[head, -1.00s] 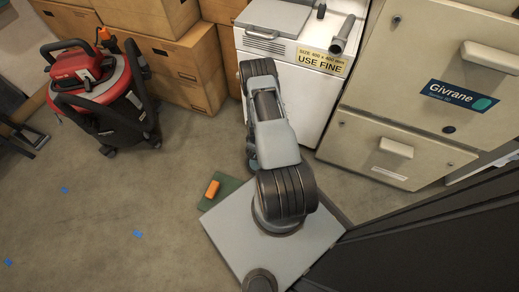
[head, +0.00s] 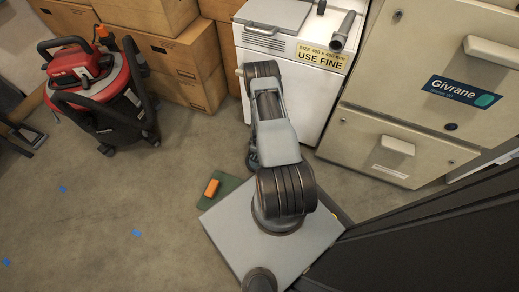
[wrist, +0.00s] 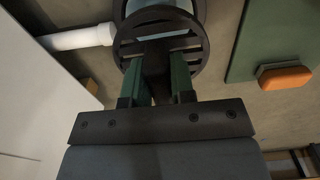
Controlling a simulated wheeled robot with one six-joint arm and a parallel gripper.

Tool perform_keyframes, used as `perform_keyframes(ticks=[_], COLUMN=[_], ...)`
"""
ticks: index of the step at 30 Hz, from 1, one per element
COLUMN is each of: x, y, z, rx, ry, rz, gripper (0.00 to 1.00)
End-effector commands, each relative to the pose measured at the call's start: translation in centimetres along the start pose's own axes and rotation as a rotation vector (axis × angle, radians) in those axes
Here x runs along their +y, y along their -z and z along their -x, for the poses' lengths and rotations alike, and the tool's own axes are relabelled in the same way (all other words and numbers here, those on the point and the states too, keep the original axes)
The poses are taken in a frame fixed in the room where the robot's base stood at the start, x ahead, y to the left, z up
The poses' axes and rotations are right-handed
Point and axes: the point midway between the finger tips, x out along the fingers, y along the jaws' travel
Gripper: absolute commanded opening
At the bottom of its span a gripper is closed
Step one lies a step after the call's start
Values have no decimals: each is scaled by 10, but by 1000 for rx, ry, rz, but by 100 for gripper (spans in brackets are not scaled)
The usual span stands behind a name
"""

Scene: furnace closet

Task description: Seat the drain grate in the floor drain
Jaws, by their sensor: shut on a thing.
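The drain grate (wrist: 152,42) is a dark round disc with slots, seen in the wrist view at the top middle. My gripper (wrist: 157,78) has green fingers, shut on the grate's dark central part. A pale bluish round shape (wrist: 160,5) shows behind the grate; it may be the floor drain, but the grate covers most of it. I cannot tell whether the grate touches it. In the head view my arm hides the grate and drain.
A white pipe (wrist: 80,38) lies left of the grate. Floor at left is mostly clear.

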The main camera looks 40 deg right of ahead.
Motion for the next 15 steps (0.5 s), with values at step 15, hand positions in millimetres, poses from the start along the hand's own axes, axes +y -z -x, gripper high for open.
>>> perform_keyframes(ticks=[15], x=[0], y=[0], z=[-53], rx=[0], ry=[-1], rz=[0], gripper=[0])
